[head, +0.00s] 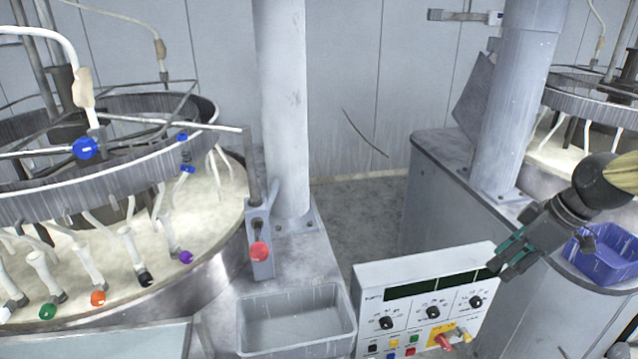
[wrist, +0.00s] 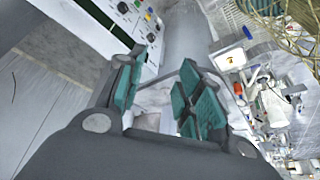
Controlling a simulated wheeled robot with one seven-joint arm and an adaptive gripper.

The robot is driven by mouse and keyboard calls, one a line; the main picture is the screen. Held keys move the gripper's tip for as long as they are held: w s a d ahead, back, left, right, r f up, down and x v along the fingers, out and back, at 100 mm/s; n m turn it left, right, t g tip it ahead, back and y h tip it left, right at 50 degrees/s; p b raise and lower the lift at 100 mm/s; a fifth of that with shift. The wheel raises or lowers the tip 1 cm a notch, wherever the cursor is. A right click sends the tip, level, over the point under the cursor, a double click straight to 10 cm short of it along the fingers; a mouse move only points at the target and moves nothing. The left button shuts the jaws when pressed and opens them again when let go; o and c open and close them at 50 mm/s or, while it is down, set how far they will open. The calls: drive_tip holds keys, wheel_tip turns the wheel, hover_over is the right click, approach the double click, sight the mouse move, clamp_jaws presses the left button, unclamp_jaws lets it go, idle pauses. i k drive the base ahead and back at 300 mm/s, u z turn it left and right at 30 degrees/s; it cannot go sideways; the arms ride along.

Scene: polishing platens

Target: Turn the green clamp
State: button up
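The green clamp (head: 47,308) is a round green knob at the lower left of the head view. It sits on the end of a white tube beside the cream-coloured platen, left of the orange clamp (head: 98,298). My gripper (head: 504,258) is at the far right, above and beside the control panel and far from the green clamp. In the wrist view my gripper (wrist: 160,82) shows two teal-padded fingers spread apart with nothing between them. The green clamp cannot be made out in the wrist view.
Black (head: 145,279) and purple (head: 186,257) clamps follow to the right. A red-knobbed lever (head: 259,251), a grey bin (head: 297,346) and the control panel (head: 405,312) stand between platen and gripper. A white column (head: 284,110) rises behind. A blue basket (head: 606,262) is at right.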

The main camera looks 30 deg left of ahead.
sight(48, 310)
drive_tip(key=k, duration=0.8)
drive_tip(key=u, duration=2.05)
drive_tip(key=i, duration=0.5)
drive_tip(key=u, duration=0.05)
